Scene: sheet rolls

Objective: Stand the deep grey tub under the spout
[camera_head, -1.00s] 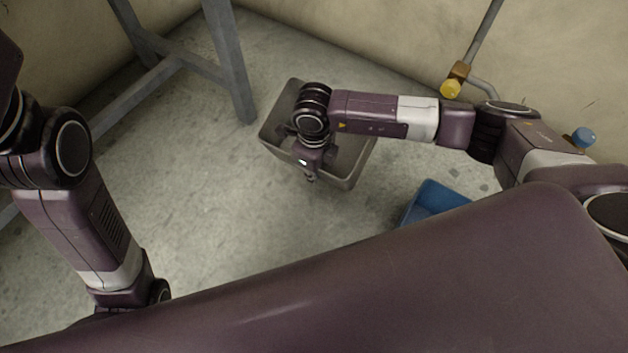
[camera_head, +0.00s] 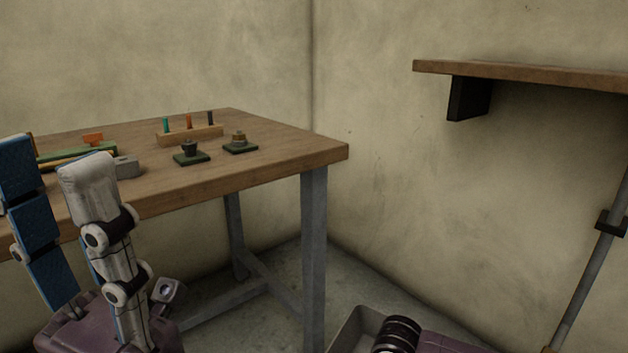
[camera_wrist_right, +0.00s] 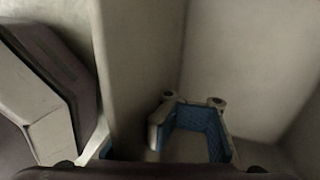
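The deep grey tub (camera_head: 352,328) shows only by a corner of its rim and wall at the bottom of the head view. Part of my right arm covers the rest. In the right wrist view pale grey walls of the tub (camera_wrist_right: 225,50) fill much of the picture. My right gripper (camera_wrist_right: 135,135) is low among these walls, with a wall edge close beside its blue-padded finger. Its grip on the wall is unclear. My left gripper (camera_head: 50,170) points up at the left of the head view, its fingers apart and empty. The spout is not in view.
A wooden workbench (camera_head: 255,165) with grey legs stands at the left, bearing a peg block (camera_head: 190,136) and small parts. A wooden shelf (camera_head: 530,75) is on the right wall. A grey pipe (camera_head: 590,275) runs down at the far right.

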